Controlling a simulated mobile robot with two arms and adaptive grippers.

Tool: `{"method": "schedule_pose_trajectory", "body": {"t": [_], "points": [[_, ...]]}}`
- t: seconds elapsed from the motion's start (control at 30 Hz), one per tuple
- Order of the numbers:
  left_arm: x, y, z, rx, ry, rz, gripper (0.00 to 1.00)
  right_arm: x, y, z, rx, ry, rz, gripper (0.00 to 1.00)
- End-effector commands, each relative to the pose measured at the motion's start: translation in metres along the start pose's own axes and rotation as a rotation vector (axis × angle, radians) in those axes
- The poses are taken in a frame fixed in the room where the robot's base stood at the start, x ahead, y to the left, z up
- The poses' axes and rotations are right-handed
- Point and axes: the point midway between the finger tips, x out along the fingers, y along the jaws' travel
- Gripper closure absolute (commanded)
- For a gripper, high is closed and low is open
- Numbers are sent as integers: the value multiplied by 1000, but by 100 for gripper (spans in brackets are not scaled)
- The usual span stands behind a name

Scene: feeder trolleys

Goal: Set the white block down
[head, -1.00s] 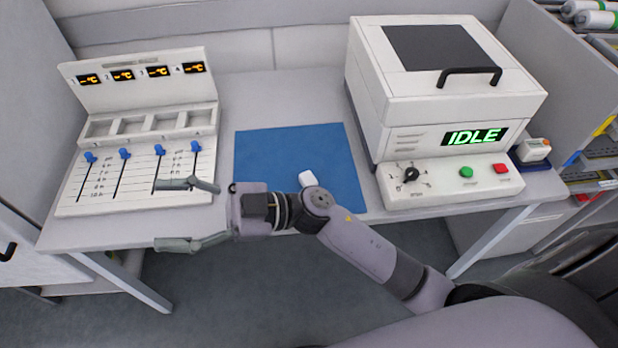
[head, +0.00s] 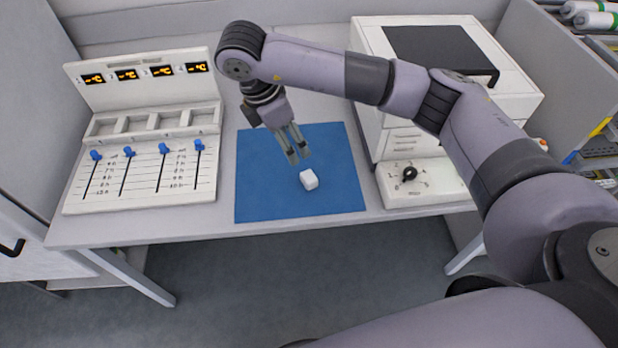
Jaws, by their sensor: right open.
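The white block (head: 309,180) is a small cube resting on the blue mat (head: 262,190), right of the mat's middle and toward its front. My right gripper (head: 298,158) hangs over the mat with its fingers pointing down, just behind and slightly left of the block. Its fingers are apart and hold nothing, and a small gap shows between them and the block. My left gripper is not in the head view.
A slider panel (head: 140,185) with several blue knobs and empty bays stands left of the mat. A white lidded machine (head: 415,140) stands right, partly hidden by my right arm. The table's front edge (head: 215,238) is close to the mat.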

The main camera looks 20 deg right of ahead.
Motion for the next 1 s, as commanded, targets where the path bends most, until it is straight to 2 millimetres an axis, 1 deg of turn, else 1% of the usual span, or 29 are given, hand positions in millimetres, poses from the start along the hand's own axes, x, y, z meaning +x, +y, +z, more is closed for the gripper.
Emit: {"method": "schedule_pose_trajectory", "body": {"t": [0.03,0.2,0.27,0.4,0.5,0.6,0.77,0.93,1.0], "points": [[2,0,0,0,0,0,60,11,-2,-1,0,1,-7,40],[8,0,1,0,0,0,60,48,-3,-2,-1,5,-10,40],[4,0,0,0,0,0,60,58,-2,-1,-2,3,-9,40],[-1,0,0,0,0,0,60,86,-2,0,-3,2,-8,40],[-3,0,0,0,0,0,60,102,-2,-1,-3,4,-6,40],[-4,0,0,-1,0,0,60,112,-1,-1,-4,5,-5,40],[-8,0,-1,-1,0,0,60,122,-1,-1,-5,4,-5,40],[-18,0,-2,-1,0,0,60,146,2,1,-4,4,-7,40],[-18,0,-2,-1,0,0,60,157,2,1,-5,5,-5,40]]}}
